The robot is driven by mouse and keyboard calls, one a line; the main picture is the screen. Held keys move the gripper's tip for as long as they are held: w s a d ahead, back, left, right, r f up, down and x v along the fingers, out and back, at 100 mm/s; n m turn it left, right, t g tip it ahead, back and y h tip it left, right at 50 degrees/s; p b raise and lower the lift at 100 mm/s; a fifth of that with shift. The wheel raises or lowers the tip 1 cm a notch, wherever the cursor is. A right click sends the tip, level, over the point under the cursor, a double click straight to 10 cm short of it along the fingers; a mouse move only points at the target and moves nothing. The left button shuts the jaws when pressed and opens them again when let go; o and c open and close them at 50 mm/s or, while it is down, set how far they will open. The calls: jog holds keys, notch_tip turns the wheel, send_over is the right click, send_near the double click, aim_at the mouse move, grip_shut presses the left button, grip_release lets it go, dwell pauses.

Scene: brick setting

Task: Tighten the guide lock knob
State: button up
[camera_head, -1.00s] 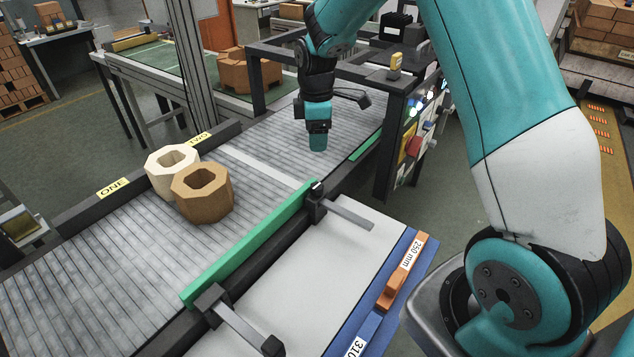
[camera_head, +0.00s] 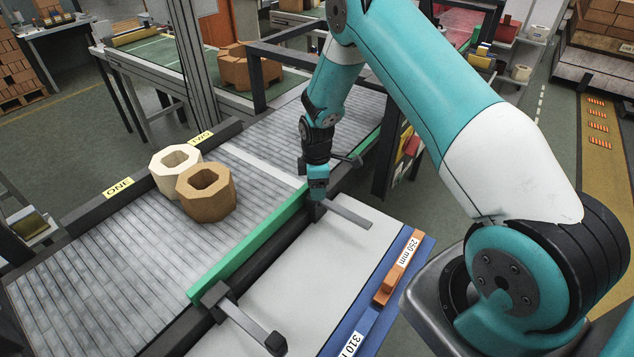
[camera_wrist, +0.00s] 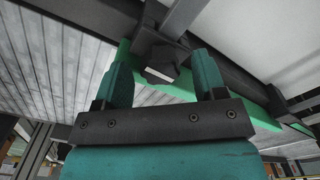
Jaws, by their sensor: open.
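The guide lock knob (camera_wrist: 160,64) is a dark, lobed knob on the far clamp of the green guide rail (camera_head: 250,246). In the wrist view it lies just beyond and between the two teal fingers of my gripper (camera_wrist: 160,80), which stand apart with nothing between them. I cannot tell whether they touch it. In the head view my gripper (camera_head: 317,194) points down over the far clamp and hides the knob. A second, nearer clamp (camera_head: 217,298) holds the rail's near end, with its rod reaching right.
Two octagonal rings, cream (camera_head: 174,168) and brown (camera_head: 206,192), stand on the roller conveyor (camera_head: 110,246). An orange block (camera_head: 398,268) marked 250 mm lies on a blue strip (camera_head: 375,318) at right. The pale plate (camera_head: 345,265) between rail and strip is mostly clear.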

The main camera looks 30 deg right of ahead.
jog(key=c, duration=0.9)
